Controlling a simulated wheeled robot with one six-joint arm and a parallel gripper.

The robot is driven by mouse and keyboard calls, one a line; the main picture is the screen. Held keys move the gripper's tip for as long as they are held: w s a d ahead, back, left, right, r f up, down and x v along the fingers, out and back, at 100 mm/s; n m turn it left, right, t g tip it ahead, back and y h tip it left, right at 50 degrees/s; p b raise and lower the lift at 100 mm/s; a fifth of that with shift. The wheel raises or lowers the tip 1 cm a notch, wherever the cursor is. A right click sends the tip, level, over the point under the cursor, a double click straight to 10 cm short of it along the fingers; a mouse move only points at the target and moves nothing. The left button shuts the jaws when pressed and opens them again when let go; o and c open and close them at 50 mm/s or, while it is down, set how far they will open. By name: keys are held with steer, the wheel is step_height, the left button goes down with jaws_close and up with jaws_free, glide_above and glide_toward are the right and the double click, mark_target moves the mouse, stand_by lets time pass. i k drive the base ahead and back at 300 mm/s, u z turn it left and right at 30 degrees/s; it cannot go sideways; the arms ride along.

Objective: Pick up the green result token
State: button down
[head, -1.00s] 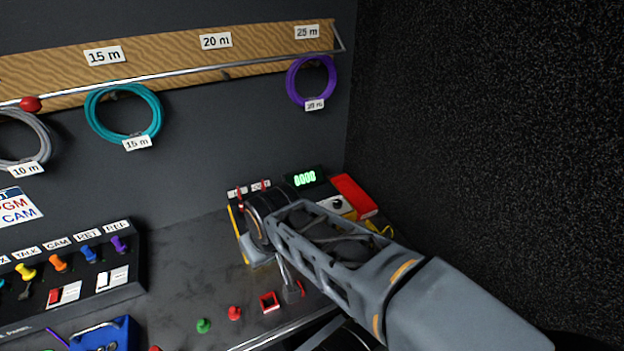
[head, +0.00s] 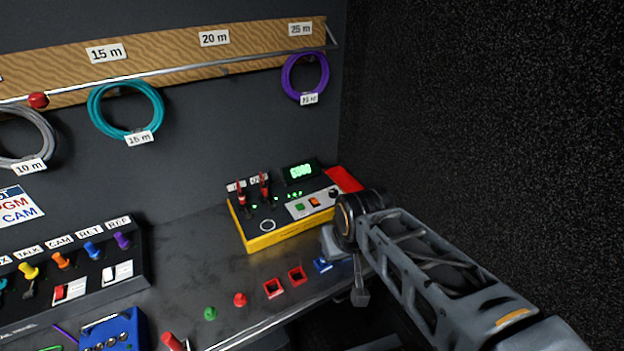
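The green result token (head: 210,313) is a small peg-like piece standing on the dark desk near its front edge. A similar red token (head: 240,299) stands just right of it. My arm comes in from the lower right. My gripper (head: 360,295) hangs at the desk's front edge, well to the right of the green token and apart from it. It is small and seen from the side, so its fingers cannot be told apart. Nothing hides the green token.
Two red square frames (head: 274,288) and a blue piece (head: 322,265) lie between the tokens and my arm. A yellow tester box (head: 270,238) stands behind. A switch panel (head: 75,270) and a blue box (head: 112,331) are at left. A dark wall rises at right.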

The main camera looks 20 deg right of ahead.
mark_target(211, 313)
steer(key=u, duration=0.05)
steer(key=k, duration=0.1)
steer(key=u, duration=3.4)
steer(key=i, duration=1.75)
steer(key=z, duration=3.4)
